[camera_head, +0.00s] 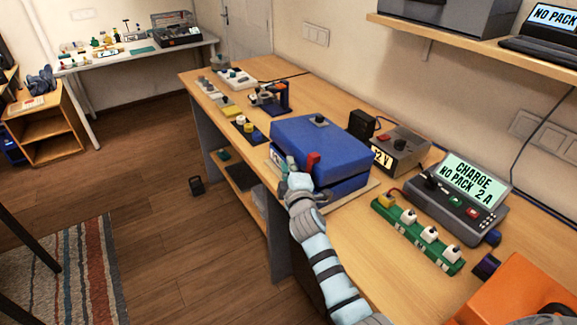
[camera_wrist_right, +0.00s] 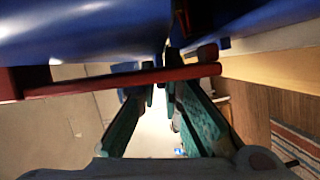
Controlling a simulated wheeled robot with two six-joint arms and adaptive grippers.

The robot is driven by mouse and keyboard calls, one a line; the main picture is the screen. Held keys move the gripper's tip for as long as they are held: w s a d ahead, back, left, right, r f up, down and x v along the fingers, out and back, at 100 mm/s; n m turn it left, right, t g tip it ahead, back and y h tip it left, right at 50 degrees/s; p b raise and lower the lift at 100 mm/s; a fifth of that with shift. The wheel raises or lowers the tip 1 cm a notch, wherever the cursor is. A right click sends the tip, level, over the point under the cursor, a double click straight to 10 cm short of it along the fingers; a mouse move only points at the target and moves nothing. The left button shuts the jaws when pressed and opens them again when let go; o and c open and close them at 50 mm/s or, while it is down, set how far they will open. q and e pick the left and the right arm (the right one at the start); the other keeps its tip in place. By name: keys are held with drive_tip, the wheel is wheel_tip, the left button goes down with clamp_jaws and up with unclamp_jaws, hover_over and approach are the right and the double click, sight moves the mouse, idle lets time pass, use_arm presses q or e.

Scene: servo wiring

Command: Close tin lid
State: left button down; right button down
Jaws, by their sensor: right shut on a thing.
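The blue tin (camera_head: 345,188) lies on the workbench, its blue lid (camera_head: 322,140) on top. A dark gap shows between lid and lower part at the right side, so the lid looks slightly raised there; how far cannot be told. My right gripper (camera_head: 295,168) is at this front edge, shut on the red handle. In the right wrist view the red handle (camera_wrist_right: 120,82) crosses the green fingers (camera_wrist_right: 160,92), with blue surfaces close above. My left gripper is not in view.
Right of the tin stand a grey power box (camera_head: 400,150), a charger with a lit screen (camera_head: 470,180) and a green strip with white knobs (camera_head: 420,235). Small parts and a blue stand (camera_head: 275,95) lie behind-left. An orange case (camera_head: 515,295) is at the lower right.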

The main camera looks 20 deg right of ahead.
drive_tip(key=shift+f, duration=0.1)
drive_tip(key=c, duration=1.8)
unclamp_jaws()
drive_tip(key=shift+d, duration=0.1)
drive_tip(key=shift+s, duration=0.1)
drive_tip(key=v, duration=0.8)
drive_tip(key=shift+s+d, duration=0.1)
drive_tip(key=shift+d, duration=0.05)
